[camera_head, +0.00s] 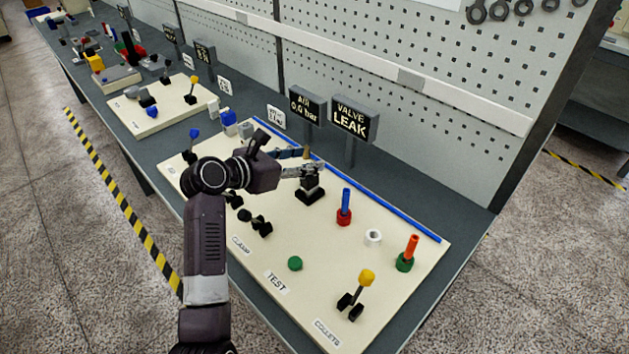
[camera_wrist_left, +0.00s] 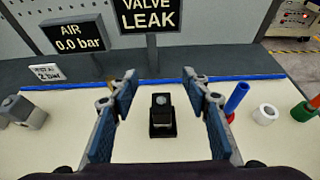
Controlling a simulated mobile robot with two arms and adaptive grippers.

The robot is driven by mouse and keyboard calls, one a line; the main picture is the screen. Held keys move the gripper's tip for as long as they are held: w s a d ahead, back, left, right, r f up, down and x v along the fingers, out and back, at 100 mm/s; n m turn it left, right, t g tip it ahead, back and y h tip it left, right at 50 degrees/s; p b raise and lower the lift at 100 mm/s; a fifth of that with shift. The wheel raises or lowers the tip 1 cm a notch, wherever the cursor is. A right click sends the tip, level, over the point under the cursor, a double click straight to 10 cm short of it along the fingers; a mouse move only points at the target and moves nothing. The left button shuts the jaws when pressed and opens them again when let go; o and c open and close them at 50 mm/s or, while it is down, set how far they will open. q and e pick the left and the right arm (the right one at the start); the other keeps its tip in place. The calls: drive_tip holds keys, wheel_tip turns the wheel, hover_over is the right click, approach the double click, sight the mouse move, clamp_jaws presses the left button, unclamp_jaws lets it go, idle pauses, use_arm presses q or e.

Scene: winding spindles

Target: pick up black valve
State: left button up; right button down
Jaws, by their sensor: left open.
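The black valve (camera_head: 311,188) stands upright on a black base on the cream board, in front of the VALVE LEAK sign. In the left wrist view the valve (camera_wrist_left: 161,113) is in the middle, between the two blue-padded fingers. My left gripper (camera_head: 306,162) is open, with its fingers spread at the valve. In the left wrist view the gripper (camera_wrist_left: 160,92) shows a gap on each side of the valve. I cannot tell whether either finger touches it. My right gripper is not in view.
A red collar with a blue rod (camera_head: 345,205), a white ring (camera_head: 373,237) and a green collar with an orange rod (camera_head: 407,254) stand to the right. A yellow-knobbed lever (camera_head: 361,287) is at the front. The sign (camera_head: 354,120) and pegboard (camera_head: 420,110) rise behind.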

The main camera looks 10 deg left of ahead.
sight(303, 178)
use_arm(q)
drive_tip(key=f, duration=0.5)
drive_tip(key=shift+s+a+f, duration=0.15)
drive_tip(key=shift+s+f, duration=0.05)
drive_tip(key=shift+f, duration=0.1)
drive_tip(key=shift+w+d, duration=0.25)
drive_tip(key=shift+w, duration=0.15)
drive_tip(key=shift+w+d+f, duration=0.2)
drive_tip(key=shift+w, duration=0.05)
drive_tip(key=shift+w+d+f, duration=0.15)
drive_tip(key=shift+w+d, duration=0.1)
drive_tip(key=shift+w, duration=0.1)
drive_tip(key=x, duration=0.5)
drive_tip(key=shift+w+f, duration=0.1)
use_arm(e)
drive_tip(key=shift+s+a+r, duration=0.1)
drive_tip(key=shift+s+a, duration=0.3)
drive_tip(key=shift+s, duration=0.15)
use_arm(q)
drive_tip(key=c, duration=1)
clamp_jaws()
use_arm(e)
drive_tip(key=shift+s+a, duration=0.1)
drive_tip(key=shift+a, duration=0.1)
